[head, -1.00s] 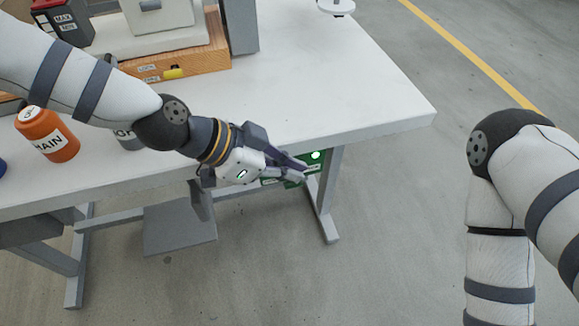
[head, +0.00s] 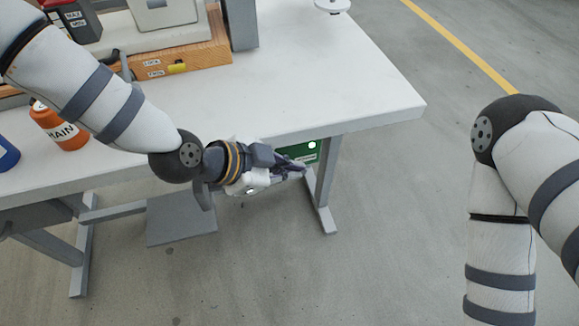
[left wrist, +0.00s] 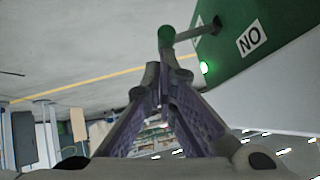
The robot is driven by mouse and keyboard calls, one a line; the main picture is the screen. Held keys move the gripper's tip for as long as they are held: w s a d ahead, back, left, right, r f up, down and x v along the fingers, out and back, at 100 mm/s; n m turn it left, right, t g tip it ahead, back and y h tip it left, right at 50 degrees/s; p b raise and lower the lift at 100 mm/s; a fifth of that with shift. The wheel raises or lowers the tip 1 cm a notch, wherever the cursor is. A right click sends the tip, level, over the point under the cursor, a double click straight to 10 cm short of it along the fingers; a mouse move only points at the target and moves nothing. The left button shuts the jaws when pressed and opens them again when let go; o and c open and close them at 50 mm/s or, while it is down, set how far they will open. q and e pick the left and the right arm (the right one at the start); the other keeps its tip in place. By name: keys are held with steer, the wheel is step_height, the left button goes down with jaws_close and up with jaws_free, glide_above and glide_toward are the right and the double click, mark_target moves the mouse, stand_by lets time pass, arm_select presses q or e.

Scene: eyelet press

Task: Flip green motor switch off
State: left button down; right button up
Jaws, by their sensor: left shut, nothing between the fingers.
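The green motor switch box (head: 297,152) hangs under the table's front edge near its right leg, partly hidden by my left gripper in the head view. In the left wrist view the box (left wrist: 285,18) is at the upper right, with a label (left wrist: 250,38) that reads as ON upside down. A lever with a green knob (left wrist: 166,36) sticks out from it. A lit green lamp (left wrist: 204,67) shows beside the label. My left gripper (left wrist: 167,72) is shut and empty, its fingertips right by the knob; I cannot tell whether they touch. My right gripper is out of view.
The white table (head: 330,85) stands over the switch. An orange bottle (head: 60,127) marked MAIN, a blue container (head: 5,155) and a wooden-based machine (head: 190,55) are at its left and back. The table leg (head: 322,185) is close to my left gripper. Floor to the right is clear.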

arm_select(q)
steer(key=shift+s+d+f+m+t+p, duration=0.15)
steer(key=shift+s+f+t, duration=0.15)
steer(key=shift+f, duration=0.4)
steer(key=shift+s+d+f+m+t+p, duration=0.1)
steer(key=shift+s+f+m+t+p, duration=0.15)
steer(key=shift+f, duration=0.45)
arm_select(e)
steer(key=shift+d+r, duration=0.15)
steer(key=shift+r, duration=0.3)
arm_select(q)
steer(key=shift+f, duration=0.1)
